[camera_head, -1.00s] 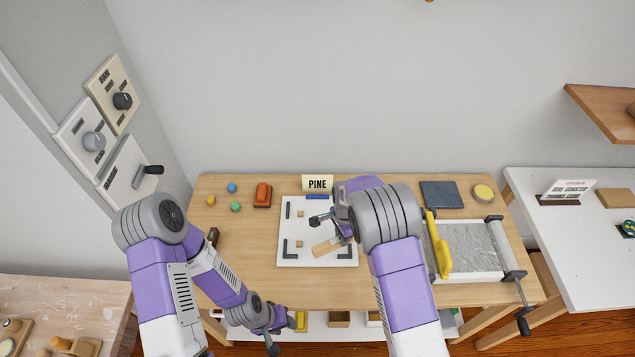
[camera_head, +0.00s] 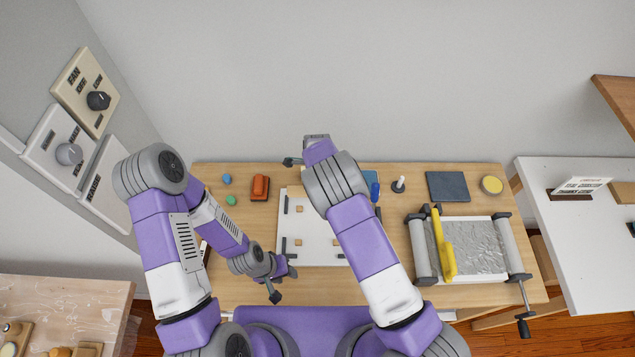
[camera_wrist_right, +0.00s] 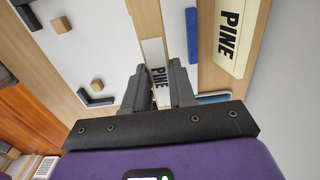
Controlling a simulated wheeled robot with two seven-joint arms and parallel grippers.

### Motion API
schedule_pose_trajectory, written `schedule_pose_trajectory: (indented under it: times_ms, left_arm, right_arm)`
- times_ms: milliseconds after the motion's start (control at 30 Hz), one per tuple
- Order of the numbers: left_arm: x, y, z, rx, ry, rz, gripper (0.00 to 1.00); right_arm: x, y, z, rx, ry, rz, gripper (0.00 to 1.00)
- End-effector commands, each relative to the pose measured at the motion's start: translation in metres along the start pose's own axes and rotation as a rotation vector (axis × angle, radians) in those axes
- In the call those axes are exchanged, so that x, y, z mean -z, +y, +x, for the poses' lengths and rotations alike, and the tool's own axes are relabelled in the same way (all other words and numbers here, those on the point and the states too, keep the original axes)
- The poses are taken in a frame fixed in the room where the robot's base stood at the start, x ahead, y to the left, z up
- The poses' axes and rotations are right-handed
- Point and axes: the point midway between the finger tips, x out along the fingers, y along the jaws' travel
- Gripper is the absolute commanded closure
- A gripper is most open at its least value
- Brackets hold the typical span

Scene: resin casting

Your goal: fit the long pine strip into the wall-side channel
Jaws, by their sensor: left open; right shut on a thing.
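The long pine strip (camera_wrist_right: 146,18) is between the fingers of my right gripper (camera_wrist_right: 158,88) in the right wrist view, with a white PINE label near the fingers. It lies over the white board (camera_wrist_right: 105,30); whether it touches the board I cannot tell. In the head view my arm hides the strip and most of my right gripper (camera_head: 296,161). The board (camera_head: 316,225) carries dark corner pieces and small wood blocks. The wall-side channel cannot be made out clearly. My left gripper (camera_head: 284,278) is open and empty near the board's front left corner.
A PINE sign (camera_wrist_right: 229,37) stands beyond the board and a blue bar (camera_wrist_right: 192,36). A roller tray (camera_head: 470,273) with a yellow bar (camera_head: 443,247) is on the right. The table front right of the board is clear.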

Motion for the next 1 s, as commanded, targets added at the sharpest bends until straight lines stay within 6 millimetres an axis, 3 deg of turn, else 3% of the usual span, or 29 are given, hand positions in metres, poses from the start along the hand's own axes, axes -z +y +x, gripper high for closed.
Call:
schedule_pose_trajectory:
  times_ms: [233, 700, 1000]
  left_arm:
    - [0.0, -0.002, 0.004, 0.0, 0.0, 0.0, 0.57]
    - [0.002, -0.012, 0.033, 0.0, 0.001, 0.0, 0.57]
    - [0.002, -0.013, 0.034, 0.0, 0.001, 0.0, 0.57]
  right_arm:
    - [-0.001, 0.0, 0.001, 0.001, 0.001, -0.001, 1.0]
    - [-0.001, 0.0, 0.04, 0.001, 0.001, -0.001, 1.0]
    - [-0.001, -0.001, 0.041, 0.001, 0.001, -0.001, 1.0]
